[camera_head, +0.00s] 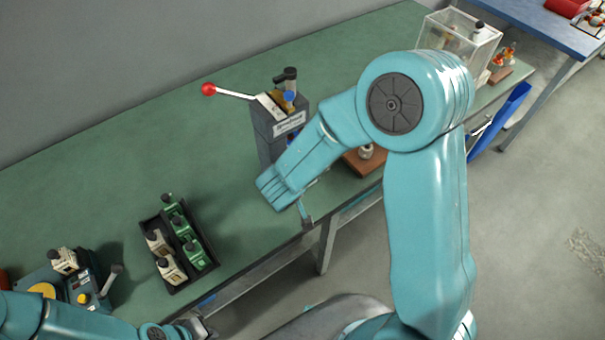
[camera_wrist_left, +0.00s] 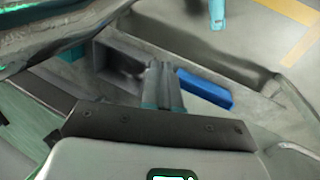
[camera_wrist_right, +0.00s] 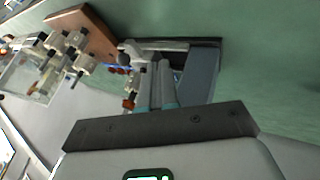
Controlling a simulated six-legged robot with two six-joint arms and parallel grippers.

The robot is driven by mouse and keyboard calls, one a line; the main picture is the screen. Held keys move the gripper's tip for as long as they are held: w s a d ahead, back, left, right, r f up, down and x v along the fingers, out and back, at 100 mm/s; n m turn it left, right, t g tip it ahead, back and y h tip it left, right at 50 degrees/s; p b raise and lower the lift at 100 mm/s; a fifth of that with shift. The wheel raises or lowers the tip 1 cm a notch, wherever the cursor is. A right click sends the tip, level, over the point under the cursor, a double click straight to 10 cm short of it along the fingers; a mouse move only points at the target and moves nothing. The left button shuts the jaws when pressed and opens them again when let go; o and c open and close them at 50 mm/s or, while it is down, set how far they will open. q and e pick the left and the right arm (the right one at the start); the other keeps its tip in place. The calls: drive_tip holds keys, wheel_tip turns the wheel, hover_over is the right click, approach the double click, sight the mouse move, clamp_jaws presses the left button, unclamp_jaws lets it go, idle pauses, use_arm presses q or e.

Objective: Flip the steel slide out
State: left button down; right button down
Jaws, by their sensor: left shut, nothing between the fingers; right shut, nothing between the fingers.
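The grey machine (camera_head: 275,128) with a red-ball lever (camera_head: 208,89) stands upright on the green bench; the steel slide cannot be clearly made out on it. My right forearm hides the machine's lower front. My right gripper (camera_wrist_right: 160,85) is shut and empty, its fingers pointing at the machine (camera_wrist_right: 200,78) close by in the right wrist view; contact cannot be told. A pale metal bar (camera_wrist_right: 163,46) lies just beyond the fingertips. My left gripper (camera_head: 198,326) is low by the bench's front edge, away from the machine. In the left wrist view (camera_wrist_left: 162,88) it is shut and empty.
A black tray (camera_head: 207,267) holds several green and cream parts at the front left. A winding fixture (camera_head: 80,285) stands left of it. A wooden block (camera_head: 362,163) with parts and a clear box (camera_head: 459,36) lie to the right. The bench between tray and machine is clear.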

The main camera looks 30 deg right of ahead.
drive_tip(key=b+x, duration=0.1)
drive_tip(key=x, duration=0.6)
drive_tip(key=shift+d+f, duration=0.15)
drive_tip(key=shift+f, duration=0.25)
drive_tip(key=d, duration=0.2)
drive_tip(key=shift+w+d, duration=0.25)
drive_tip(key=shift+d, duration=0.05)
drive_tip(key=shift+d+r, duration=0.1)
drive_tip(key=shift+d, duration=0.6)
drive_tip(key=shift+w, duration=0.1)
drive_tip(key=d+p, duration=0.2)
drive_tip(key=shift+d+r, duration=0.15)
drive_tip(key=shift+d, duration=0.6)
drive_tip(key=shift+w, duration=0.1)
